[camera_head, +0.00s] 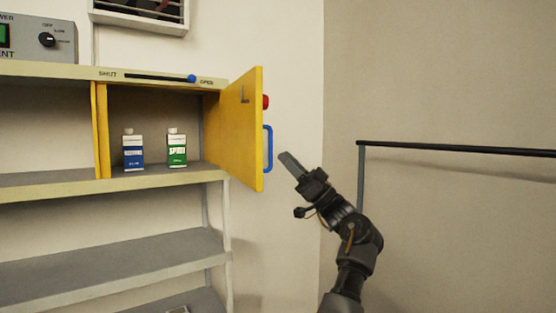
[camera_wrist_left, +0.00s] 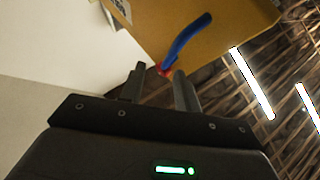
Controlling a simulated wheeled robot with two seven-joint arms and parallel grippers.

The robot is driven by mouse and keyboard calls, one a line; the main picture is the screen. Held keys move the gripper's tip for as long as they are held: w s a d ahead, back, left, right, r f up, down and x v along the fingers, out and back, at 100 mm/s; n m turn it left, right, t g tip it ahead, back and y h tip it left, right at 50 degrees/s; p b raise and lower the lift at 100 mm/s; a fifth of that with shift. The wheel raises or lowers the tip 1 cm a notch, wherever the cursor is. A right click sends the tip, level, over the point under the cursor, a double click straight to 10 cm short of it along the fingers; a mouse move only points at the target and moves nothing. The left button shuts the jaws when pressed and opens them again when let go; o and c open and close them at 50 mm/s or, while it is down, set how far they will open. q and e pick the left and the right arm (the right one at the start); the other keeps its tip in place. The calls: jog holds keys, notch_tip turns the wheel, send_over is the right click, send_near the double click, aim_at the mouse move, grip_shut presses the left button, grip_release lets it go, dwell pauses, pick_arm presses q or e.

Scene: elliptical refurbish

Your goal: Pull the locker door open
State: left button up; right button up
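The yellow locker door (camera_head: 240,130) stands swung open on the right side of its compartment, sticking out toward me. It carries a blue handle (camera_head: 268,149) and a red knob (camera_head: 265,102). My left gripper (camera_head: 290,164) is just to the right of the handle and looks apart from it. In the left wrist view, its two fingers (camera_wrist_left: 160,88) are spread with nothing between them. The blue handle (camera_wrist_left: 186,40) and the door panel (camera_wrist_left: 160,20) lie beyond the fingertips. My right gripper is not in view.
The open compartment holds a blue-and-white carton (camera_head: 133,153) and a green-and-white carton (camera_head: 177,150). A slider with a blue knob (camera_head: 191,78) sits above, at the OPEN end. A dark rail (camera_head: 450,148) runs along the right. Lower shelves (camera_head: 120,260) are mostly bare.

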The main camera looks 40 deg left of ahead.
pick_arm(q)
jog(key=b+v, duration=0.2)
jog(key=v, duration=0.3)
jog(key=shift+d+f, duration=0.2)
jog(key=shift+w, duration=0.1)
